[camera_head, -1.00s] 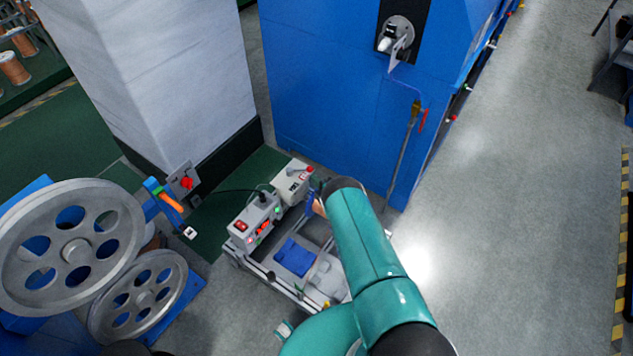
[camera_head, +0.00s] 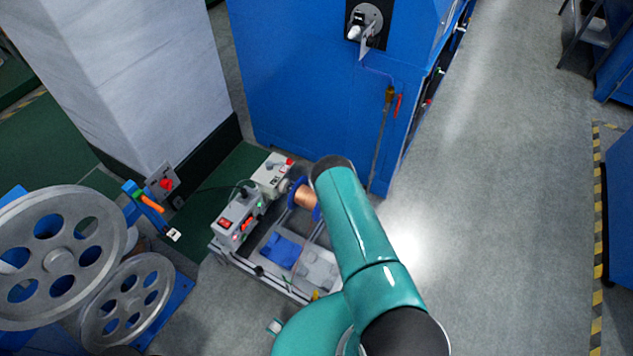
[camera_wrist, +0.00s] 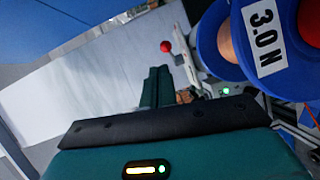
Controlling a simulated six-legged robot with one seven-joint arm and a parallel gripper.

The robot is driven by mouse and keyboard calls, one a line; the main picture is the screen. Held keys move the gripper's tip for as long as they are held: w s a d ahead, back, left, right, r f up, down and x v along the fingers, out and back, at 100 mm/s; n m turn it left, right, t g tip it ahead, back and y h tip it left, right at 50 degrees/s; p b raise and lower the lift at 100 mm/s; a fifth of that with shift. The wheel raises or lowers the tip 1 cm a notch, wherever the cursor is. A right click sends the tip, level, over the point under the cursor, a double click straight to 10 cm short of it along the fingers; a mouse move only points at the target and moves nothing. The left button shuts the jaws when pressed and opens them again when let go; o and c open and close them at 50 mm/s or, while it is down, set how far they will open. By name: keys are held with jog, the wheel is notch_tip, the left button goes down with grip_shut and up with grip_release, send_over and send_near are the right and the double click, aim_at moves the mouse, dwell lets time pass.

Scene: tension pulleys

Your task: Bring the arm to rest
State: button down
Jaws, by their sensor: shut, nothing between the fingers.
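My teal arm (camera_head: 362,235) reaches forward and up through the middle of the head view, beside the small machine bench. Its far end hides my gripper there. In the wrist view my gripper (camera_wrist: 158,86) shows its fingers together past a dark edge, with nothing held. A blue spool with a "3.0N" label (camera_wrist: 265,38) is close on the right of the wrist view, apart from the fingers. In the head view a blue spool with a copper-coloured core (camera_head: 304,198) sits just left of the arm's end.
The bench (camera_head: 262,283) carries grey control boxes (camera_head: 240,218) and a blue block (camera_head: 281,250). Large grey pulley wheels (camera_head: 58,258) stand at left. A white pillar (camera_head: 130,75) and a blue cabinet (camera_head: 300,80) stand behind. Grey floor at right is clear.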

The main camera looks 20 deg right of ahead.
jog(key=w+d+r+m+g+h, duration=0.1)
jog(key=w+d+r+m+h, duration=0.3)
jog(key=r, duration=0.7)
jog(key=w+a+r+m+h, duration=0.1)
jog(key=w+r+m, duration=0.1)
jog(key=w+r, duration=0.65)
jog(key=s+a+r+m+g+h, duration=0.1)
jog(key=s+r+m, duration=0.2)
jog(key=r, duration=0.8)
jog(key=s+r+m+g+h, duration=0.1)
jog(key=s+r+m, duration=0.25)
jog(key=r, duration=0.75)
jog(key=s+a+r+m+g+y, duration=0.1)
jog(key=s+a+r+m+g, duration=0.15)
jog(key=s+r, duration=0.55)
jog(key=s+a+r+m+g, duration=0.15)
jog(key=s+a+r, duration=0.35)
jog(key=s, duration=0.5)
jog(key=s+a+r+m+g, duration=0.1)
jog(key=s+a, duration=0.1)
jog(key=s, duration=1)
jog(key=s+a+r+m+g+y, duration=0.1)
jog(key=s+a+r+m+g, duration=0.1)
jog(key=s, duration=1.1)
jog(key=shift+s+a+r, duration=0.2)
jog(key=shift+a, duration=0.45)
